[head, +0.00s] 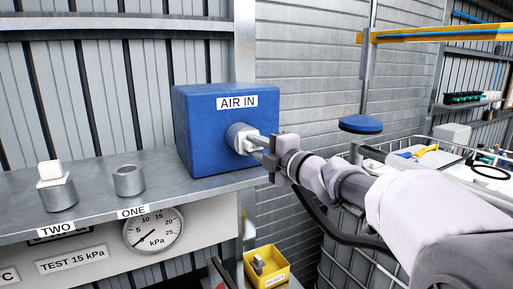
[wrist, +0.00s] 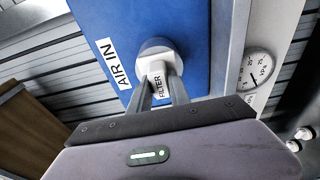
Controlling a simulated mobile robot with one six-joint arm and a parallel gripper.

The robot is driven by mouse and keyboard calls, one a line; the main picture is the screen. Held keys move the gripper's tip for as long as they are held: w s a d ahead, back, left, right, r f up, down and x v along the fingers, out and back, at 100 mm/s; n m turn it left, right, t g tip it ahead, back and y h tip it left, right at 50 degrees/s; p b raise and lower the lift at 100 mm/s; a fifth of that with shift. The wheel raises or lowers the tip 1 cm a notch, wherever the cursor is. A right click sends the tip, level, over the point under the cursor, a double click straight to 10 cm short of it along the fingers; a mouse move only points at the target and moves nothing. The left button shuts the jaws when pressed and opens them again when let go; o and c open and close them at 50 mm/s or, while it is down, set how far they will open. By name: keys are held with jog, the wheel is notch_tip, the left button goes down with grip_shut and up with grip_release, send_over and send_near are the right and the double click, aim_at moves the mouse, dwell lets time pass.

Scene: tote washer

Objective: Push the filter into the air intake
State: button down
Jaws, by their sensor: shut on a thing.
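The air intake is a round grey port (head: 236,133) on the side of a blue box (head: 205,140) labelled AIR IN, standing on a metal shelf. The white filter (head: 250,143) is at the mouth of the port, in line with it. In the wrist view the filter (wrist: 158,70), labelled FILTER, meets the port (wrist: 154,46); how deep it sits inside cannot be told. My gripper (head: 258,148) is shut on the filter, reaching in from the right. Its two fingers (wrist: 164,92) flank the filter in the wrist view.
Cup ONE (head: 128,181) on the shelf (head: 105,205) is empty. Cup TWO (head: 58,194) holds a white block (head: 51,172). A pressure gauge (head: 153,231) is below. A yellow bin (head: 267,268) sits lower down. A blue disc-shaped lamp or cap (head: 361,124) hangs behind my arm.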

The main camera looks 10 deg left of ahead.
dwell(0.3)
jog(key=c, duration=1.5)
grip_release()
jog(key=o, duration=0.4)
jog(key=shift+w+a, duration=0.15)
jog(key=shift+w, duration=0.05)
jog(key=o, duration=0.4)
jog(key=shift+o, duration=0.2)
jog(key=shift+s, duration=0.1)
jog(key=b+v, duration=0.1)
jog(key=v, duration=0.6)
jog(key=shift+b, duration=0.3)
